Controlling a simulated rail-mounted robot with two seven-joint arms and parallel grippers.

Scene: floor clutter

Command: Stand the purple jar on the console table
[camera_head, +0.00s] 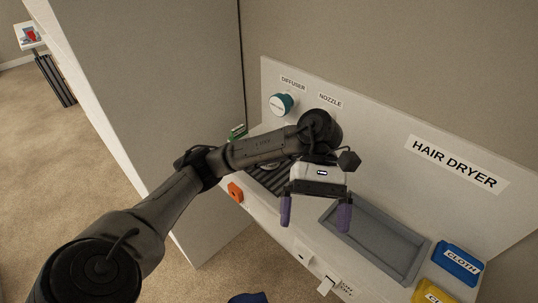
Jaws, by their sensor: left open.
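My left gripper (314,216) hangs from the arm that comes in from the left. Its two purple fingers are spread apart with nothing between them, in front of a pale station with a back panel. I see no purple jar in this view. I cannot tell whether any surface here is the console table; a small white-topped stand (30,36) with a red item on it shows at the far upper left. My right gripper is not in view.
A grey tray (419,270), a blue cloth box (458,262) and a yellow box (432,293) are at the right. A tall wall (150,90) separates the station from open carpet (60,150) at left.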

